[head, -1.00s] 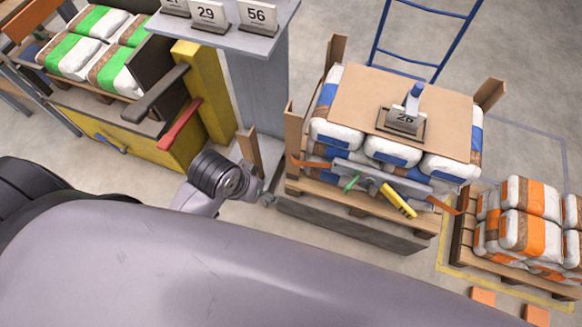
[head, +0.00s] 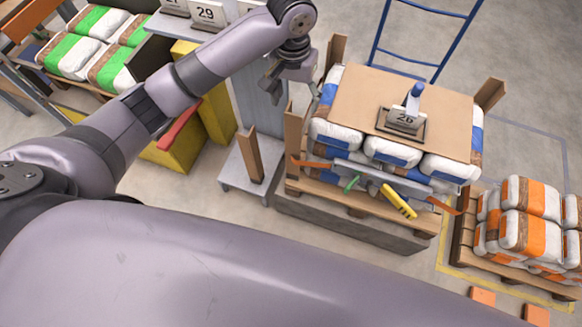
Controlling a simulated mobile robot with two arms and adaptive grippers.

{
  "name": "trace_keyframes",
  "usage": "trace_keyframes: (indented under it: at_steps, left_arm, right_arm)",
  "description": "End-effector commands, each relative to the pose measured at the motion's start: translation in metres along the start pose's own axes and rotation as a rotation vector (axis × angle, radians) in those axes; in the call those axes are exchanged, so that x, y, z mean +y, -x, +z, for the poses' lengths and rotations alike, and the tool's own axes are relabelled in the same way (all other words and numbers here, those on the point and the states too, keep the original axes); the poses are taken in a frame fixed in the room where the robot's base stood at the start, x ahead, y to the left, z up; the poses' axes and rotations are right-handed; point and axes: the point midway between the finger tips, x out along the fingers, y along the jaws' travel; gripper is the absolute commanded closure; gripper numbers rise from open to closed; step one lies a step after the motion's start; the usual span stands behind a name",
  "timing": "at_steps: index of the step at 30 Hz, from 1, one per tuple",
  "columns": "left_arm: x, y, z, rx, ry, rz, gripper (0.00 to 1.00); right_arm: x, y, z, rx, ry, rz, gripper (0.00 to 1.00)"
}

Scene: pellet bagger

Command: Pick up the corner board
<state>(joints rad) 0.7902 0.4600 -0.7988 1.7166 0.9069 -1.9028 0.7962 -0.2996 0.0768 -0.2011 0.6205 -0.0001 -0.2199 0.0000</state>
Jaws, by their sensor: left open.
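A brown corner board (head: 250,155) stands upright on a low grey cart (head: 232,172), left of the loaded pallet. My left gripper (head: 272,88) is open and empty, above and a little right of the board in the picture, near the grey column. It is apart from the board. Similar brown corner boards stand at the pallet's front left (head: 294,130), back left (head: 337,48) and back right (head: 489,95) corners. My right gripper is not in view.
The pallet stack of blue-marked bags (head: 335,132) carries a cardboard sheet (head: 360,92) and a sign numbered 26. A strapping tool with a yellow handle (head: 399,201) is at its front. A yellow cabinet (head: 170,160) stands left; orange-marked bags (head: 530,235) sit right.

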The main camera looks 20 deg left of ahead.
Motion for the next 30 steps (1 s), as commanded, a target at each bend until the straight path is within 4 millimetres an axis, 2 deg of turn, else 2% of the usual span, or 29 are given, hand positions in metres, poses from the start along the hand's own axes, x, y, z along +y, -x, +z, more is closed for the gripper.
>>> trace_keyframes:
  at_steps: [3,7,21,30]
  left_arm:
    - [-0.012,0.014,-0.01,-0.012,0.045,-0.031,0.35]
    - [-0.015,0.009,-0.012,-0.021,0.06,-0.037,0.35]
    - [-0.018,-0.086,-0.01,-0.019,0.059,-0.037,0.35]
    - [-0.017,-0.11,-0.01,-0.018,0.058,-0.036,0.35]
  right_arm:
    - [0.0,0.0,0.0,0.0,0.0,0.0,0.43]
    - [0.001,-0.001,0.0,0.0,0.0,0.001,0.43]
    - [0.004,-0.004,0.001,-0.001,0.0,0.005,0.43]
    - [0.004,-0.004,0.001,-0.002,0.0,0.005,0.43]
